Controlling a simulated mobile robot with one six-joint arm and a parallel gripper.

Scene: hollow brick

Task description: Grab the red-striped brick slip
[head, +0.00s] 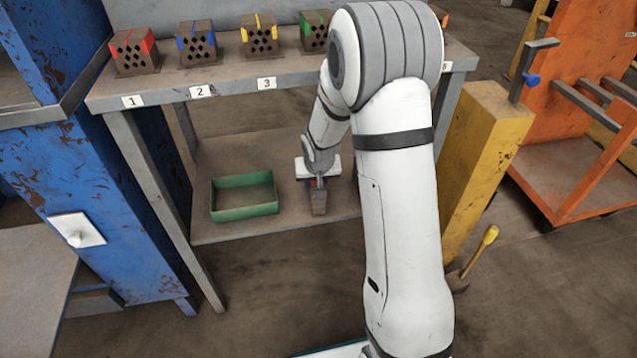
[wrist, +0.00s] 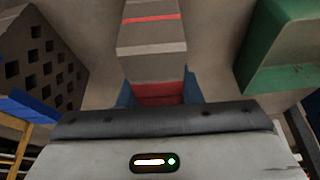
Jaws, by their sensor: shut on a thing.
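The red-striped brick slip (wrist: 152,50) is a narrow grey-brown block with red bands, seen in the wrist view running up from between my jaws. In the head view the slip (head: 319,204) is small and partly covered, over the lower shelf to the right of the green tray. My gripper (head: 318,184) points down at it, and its blue fingers (wrist: 158,93) are shut on the slip, one on each side. I cannot tell whether the slip still touches the shelf.
A green tray (head: 245,208) stands left of the gripper on the lower shelf (head: 285,224). A holed brick (wrist: 42,55) stands near in the wrist view. Several colour-marked bricks, one red-marked (head: 134,52), line the numbered upper shelf (head: 230,85) above. A yellow post (head: 487,145) stands right.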

